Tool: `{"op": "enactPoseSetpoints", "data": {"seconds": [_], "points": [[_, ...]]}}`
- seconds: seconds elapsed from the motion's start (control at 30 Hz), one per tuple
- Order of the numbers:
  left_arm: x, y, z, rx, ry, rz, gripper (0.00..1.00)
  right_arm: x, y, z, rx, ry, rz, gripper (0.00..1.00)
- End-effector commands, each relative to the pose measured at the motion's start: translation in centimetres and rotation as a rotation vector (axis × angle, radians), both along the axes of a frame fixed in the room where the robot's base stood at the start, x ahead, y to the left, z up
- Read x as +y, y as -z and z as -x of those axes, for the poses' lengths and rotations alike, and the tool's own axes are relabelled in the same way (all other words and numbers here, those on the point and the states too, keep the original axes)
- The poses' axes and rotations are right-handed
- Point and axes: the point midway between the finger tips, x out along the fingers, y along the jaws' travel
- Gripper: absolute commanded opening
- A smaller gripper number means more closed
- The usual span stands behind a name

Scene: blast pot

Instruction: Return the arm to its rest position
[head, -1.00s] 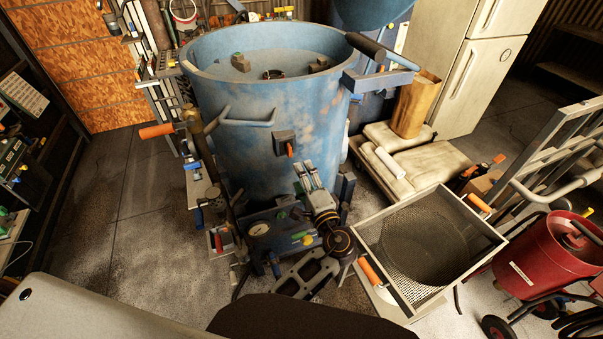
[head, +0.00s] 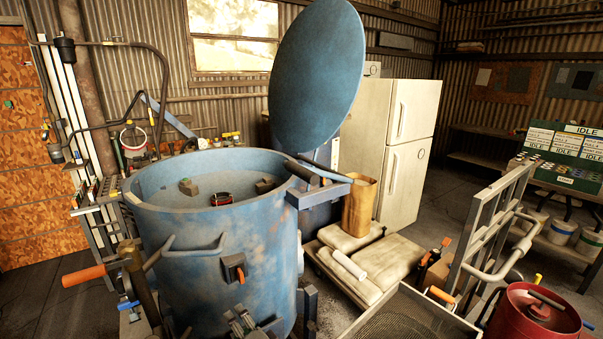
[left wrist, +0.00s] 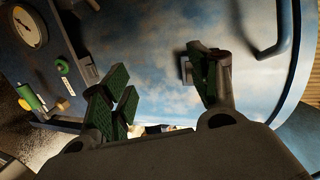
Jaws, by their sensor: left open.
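My left gripper (head: 241,322) shows only in part at the bottom edge of the head view, in front of the blue blast pot (head: 215,262). In the left wrist view its two green-padded fingers (left wrist: 165,92) are spread apart with nothing held between them. The pot's blue wall (left wrist: 150,45) fills the space beyond the fingers. A round gauge (left wrist: 28,27) on a panel shows at upper left of that view. A pot handle (left wrist: 280,35) shows at upper right. Most of my left arm is out of the head view. My right gripper is in neither view.
The round blue lid (head: 318,75) stands raised behind the pot. An orange-gripped lever (head: 85,275) is at its left. Pale sacks (head: 350,235), a mesh tray (head: 415,318), a metal rack (head: 490,225) and a red tank (head: 530,318) crowd the right. A white refrigerator (head: 385,130) stands behind.

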Motion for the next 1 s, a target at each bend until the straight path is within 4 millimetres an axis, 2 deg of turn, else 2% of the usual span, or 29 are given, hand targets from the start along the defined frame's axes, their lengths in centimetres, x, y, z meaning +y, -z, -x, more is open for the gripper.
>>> {"op": "enactPoseSetpoints", "data": {"seconds": [0.2,0.5,0.7,1.0], "points": [[3.1,3.6,2.5,0.093,-0.073,0.203,0.61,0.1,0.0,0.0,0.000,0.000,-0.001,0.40],[5.8,7.3,6.4,0.204,-0.164,0.470,0.61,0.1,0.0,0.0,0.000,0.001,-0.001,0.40],[6.8,9.0,9.2,0.271,-0.219,0.636,0.61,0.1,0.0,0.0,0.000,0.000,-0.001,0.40],[7.3,10.0,13.4,0.362,-0.284,0.873,0.61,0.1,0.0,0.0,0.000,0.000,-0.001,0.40]]}}
